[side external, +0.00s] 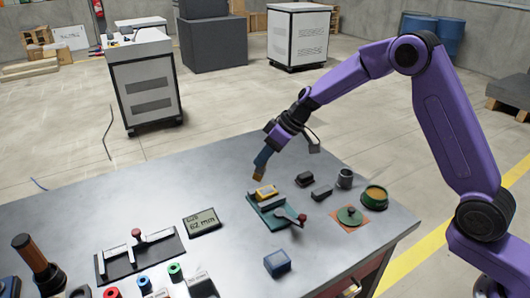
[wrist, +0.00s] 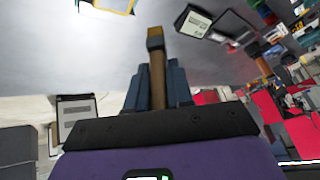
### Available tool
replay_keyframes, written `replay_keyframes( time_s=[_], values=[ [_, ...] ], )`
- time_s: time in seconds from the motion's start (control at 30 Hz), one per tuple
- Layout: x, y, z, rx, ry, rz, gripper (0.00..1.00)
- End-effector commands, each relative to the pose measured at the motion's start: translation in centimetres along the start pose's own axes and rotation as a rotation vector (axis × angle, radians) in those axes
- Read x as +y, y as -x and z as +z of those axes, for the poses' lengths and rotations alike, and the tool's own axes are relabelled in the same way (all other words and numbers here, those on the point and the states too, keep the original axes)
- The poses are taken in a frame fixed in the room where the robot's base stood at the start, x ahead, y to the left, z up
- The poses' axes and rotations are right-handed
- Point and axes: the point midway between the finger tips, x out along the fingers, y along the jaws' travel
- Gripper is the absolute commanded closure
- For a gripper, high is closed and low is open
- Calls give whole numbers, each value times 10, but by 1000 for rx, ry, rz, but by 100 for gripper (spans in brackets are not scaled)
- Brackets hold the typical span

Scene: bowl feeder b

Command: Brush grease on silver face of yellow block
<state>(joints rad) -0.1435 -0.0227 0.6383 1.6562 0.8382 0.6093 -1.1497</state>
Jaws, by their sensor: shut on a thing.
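My gripper (side external: 262,160) is shut on a brush (side external: 258,174) with a brown handle and a golden-brown tip. In the wrist view the brush (wrist: 156,75) stands between the blue fingers (wrist: 153,88), its tip pointing away from my gripper. The yellow block (side external: 266,192) sits in a teal clamp fixture (side external: 272,212) on the bench. The brush tip is above and slightly left of the block, apparently apart from it. In the wrist view the block (wrist: 131,10) is cut off at the top edge, a pale silver area showing inside its yellow border. An open green pot with orange-brown contents (side external: 375,195) stands at right.
A green lid (side external: 350,214) lies on an orange mat. Dark blocks (side external: 321,193) and a grey cup (side external: 345,178) stand behind the fixture. The fixture's red-tipped lever (side external: 301,218) sticks out at right. A display (side external: 202,221) reading 62 mm and a black tray (side external: 140,254) are left.

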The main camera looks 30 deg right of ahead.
Motion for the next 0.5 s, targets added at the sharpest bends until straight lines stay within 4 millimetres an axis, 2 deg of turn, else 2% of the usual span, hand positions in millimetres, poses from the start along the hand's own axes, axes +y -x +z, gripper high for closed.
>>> replay_keyframes(
  time_s=[0.5],
  values=[
    [10, -40, 25, -1, -3, 1, 100]
  ],
)
